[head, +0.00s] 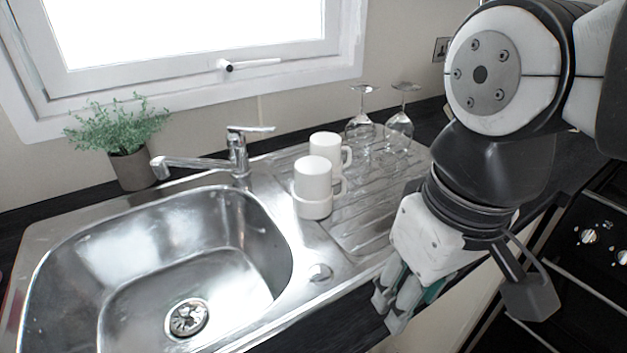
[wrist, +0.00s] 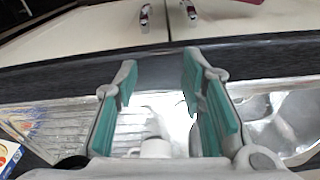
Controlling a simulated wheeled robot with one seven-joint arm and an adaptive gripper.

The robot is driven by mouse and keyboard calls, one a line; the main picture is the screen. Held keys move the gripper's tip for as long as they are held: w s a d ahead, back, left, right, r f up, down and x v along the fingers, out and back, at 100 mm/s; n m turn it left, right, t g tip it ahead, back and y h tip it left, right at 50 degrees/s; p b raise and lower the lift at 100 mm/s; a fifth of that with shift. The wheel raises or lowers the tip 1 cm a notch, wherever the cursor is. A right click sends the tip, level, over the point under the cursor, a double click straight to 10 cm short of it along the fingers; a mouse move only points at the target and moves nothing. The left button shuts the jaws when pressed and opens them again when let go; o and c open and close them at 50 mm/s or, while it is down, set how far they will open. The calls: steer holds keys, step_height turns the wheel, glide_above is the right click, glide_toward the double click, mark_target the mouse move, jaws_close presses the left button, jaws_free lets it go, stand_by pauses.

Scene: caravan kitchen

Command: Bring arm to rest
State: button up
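My arm comes in from the right of the head view. My gripper (head: 392,312) hangs low at the front edge of the worktop, to the right of the sink. In the wrist view the two teal-padded fingers of my gripper (wrist: 160,90) are spread apart, with nothing between the pads. One white mug (wrist: 156,147) shows low between the fingers in that view, beyond them and not held.
A steel sink (head: 235,225) is at left. On the drainer (head: 355,235) stand white mugs (head: 313,185) and upturned glasses (head: 398,130). A potted plant (head: 128,150) stands by the tap (head: 237,155). Stove knobs (head: 590,236) are at right. Cupboard doors (wrist: 90,35) lie below the worktop.

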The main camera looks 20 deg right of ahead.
steer(key=shift+s+d+f+m, duration=0.15)
steer(key=shift+s+f+m, duration=0.05)
steer(key=shift+s+m, duration=0.2)
steer(key=shift+s+d+f+m, duration=0.2)
steer(key=shift+s+m, duration=0.1)
steer(key=shift+s, duration=0.2)
